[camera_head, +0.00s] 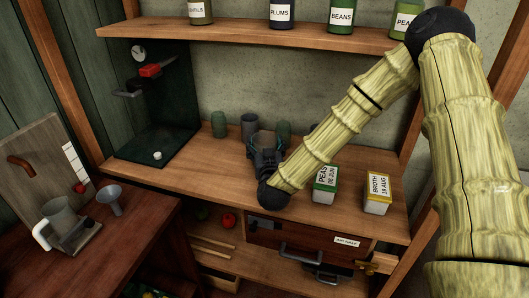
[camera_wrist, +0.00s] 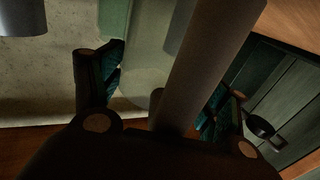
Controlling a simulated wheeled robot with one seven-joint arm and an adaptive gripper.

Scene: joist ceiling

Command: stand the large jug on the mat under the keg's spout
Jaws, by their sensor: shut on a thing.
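My gripper (camera_head: 265,154) is over the wooden counter, shut on a clear glass jug (camera_head: 262,138), which seems to be the large jug. Its rim shows above my fingers; the gripper hides its lower part, so I cannot tell whether it touches the counter. In the wrist view, a thick grey bar, perhaps its handle, and its translucent wall (camera_wrist: 150,45) lie between my fingers (camera_wrist: 160,90). At the left, a dark keg stand has a gauge (camera_head: 139,53), a red tap (camera_head: 150,70) and a black spout (camera_head: 128,92). The dark green mat (camera_head: 140,143) below holds a small white knob.
Several cups (camera_head: 219,124) stand behind the jug. Another jug with a white handle (camera_head: 58,222) and a funnel (camera_head: 110,198) are on the lower-left table. Counter between jug and mat looks clear.

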